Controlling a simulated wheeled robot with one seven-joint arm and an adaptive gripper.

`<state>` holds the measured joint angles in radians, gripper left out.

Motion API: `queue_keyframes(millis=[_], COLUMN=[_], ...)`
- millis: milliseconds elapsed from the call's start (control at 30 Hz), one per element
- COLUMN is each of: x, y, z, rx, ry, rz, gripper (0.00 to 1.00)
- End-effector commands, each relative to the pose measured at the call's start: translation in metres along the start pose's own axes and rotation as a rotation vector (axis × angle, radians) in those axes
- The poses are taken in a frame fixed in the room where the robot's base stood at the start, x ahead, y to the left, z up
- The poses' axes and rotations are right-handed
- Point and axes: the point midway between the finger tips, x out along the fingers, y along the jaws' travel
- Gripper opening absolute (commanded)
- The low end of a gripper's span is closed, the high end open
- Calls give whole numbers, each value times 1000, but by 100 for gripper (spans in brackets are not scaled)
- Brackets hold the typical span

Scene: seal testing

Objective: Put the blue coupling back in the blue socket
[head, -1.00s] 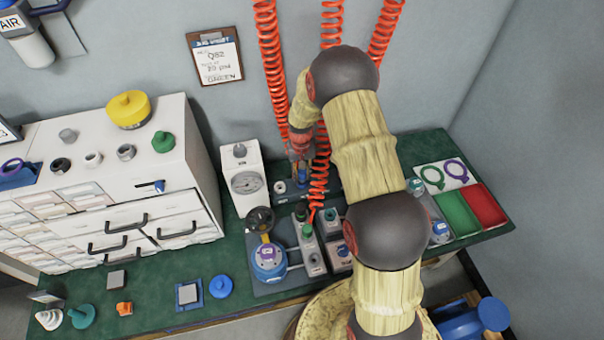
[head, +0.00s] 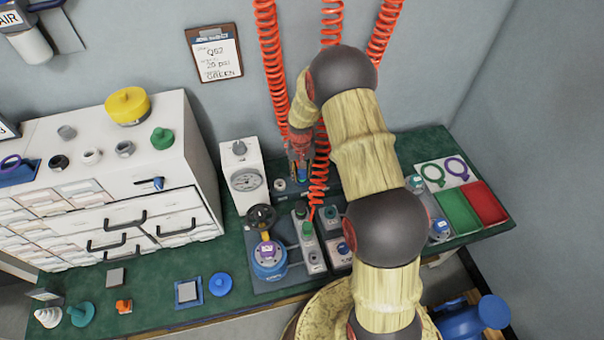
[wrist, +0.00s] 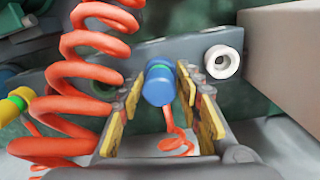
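The blue coupling (wrist: 158,88) is in the wrist view, between the two fingers of my gripper (wrist: 161,80) near their tips, with a pad close on each side. A thin red hose trails from its lower end. A blue ring with a yellow-green inside, which looks like the blue socket (wrist: 157,66), shows directly behind it on a grey bar. The coupling hides part of that ring, so I cannot tell whether it is seated. In the head view my gripper (head: 301,165) points down over the back of the bench, with a small blue part at its tips.
A white round socket (wrist: 222,62) sits to the right on the bar. A coiled red hose (wrist: 75,85) hangs close on the left, with a beige box (wrist: 280,50) at right. The gauge box (head: 243,180) and handwheel valve (head: 265,255) stand left of my gripper in the head view.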

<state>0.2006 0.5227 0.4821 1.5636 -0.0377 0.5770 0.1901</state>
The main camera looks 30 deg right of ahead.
Motion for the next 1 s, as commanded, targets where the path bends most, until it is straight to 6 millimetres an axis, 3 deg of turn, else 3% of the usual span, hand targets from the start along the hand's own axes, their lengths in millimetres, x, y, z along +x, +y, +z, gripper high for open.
queue_keyframes(millis=[167, 567, 1000], x=[0, -8, -88], y=[0, 0, 0], z=[0, -1, -1], rx=[0, 0, 0], ry=[0, 2, 3], rz=[0, 0, 0], gripper=[47, 47, 47])
